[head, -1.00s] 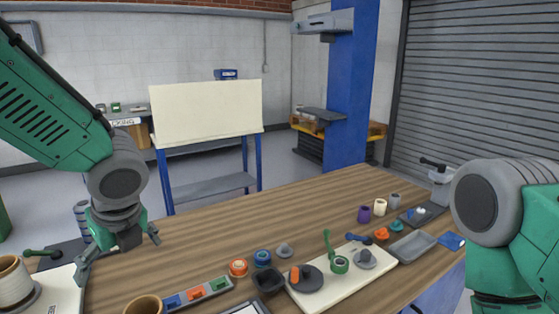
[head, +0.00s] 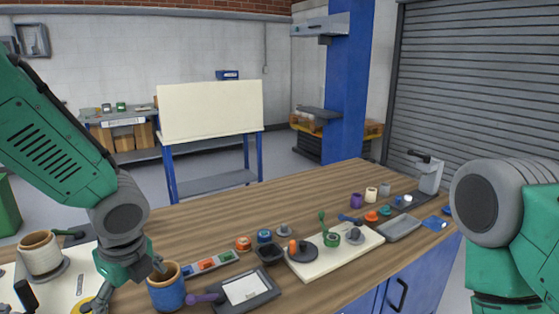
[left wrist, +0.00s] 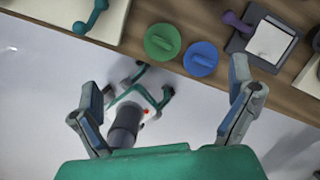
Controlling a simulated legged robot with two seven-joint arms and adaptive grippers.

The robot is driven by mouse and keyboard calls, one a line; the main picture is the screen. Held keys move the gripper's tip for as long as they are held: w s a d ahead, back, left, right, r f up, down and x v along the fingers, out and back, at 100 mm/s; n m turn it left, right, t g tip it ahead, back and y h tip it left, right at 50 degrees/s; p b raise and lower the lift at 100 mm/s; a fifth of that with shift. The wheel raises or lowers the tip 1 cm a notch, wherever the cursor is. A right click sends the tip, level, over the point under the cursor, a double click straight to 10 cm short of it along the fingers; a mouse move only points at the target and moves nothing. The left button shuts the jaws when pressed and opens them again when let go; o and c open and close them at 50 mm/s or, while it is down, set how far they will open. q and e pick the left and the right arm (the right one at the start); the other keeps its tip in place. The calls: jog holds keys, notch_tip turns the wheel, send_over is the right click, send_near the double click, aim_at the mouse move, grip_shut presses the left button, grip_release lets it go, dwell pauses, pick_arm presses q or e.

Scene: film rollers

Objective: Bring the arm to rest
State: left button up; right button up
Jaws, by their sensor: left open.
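My left gripper (head: 130,283) hangs low over the left part of the wooden table in the head view, close to a blue-and-tan roller cup (head: 167,288).
A cream roller (head: 40,254) stands on a white board at left. A framed pad (head: 246,288) with a purple handle lies near the front. A cream board (head: 340,260) holds parts. Green (left wrist: 162,42) and blue (left wrist: 201,58) discs lie at the table edge (left wrist: 130,50).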

pick_arm(q)
jog(key=s+d+f+n+g+h, duration=0.1)
jog(key=s+f+n+h, duration=0.1)
jog(key=s+f+n, duration=0.6)
jog(key=s+d+f+n+g+h, duration=0.15)
jog(key=s+f+n, duration=0.35)
jog(key=f, duration=0.6)
jog(key=s+a+f+n+y, duration=0.1)
jog(key=s+a+f+n, duration=0.3)
jog(key=s, duration=0.4)
jog(key=s+a+f+n, duration=0.2)
jog(key=s+f+n, duration=0.2)
jog(key=s+n, duration=0.3)
notch_tip(320, 180, down, 9)
jog(key=w+d+m+t+b, duration=0.1)
jog(key=w+b, duration=0.1)
jog(key=b, duration=0.8)
jog(key=shift+w+d, duration=0.25)
jog(key=shift+w, duration=0.05)
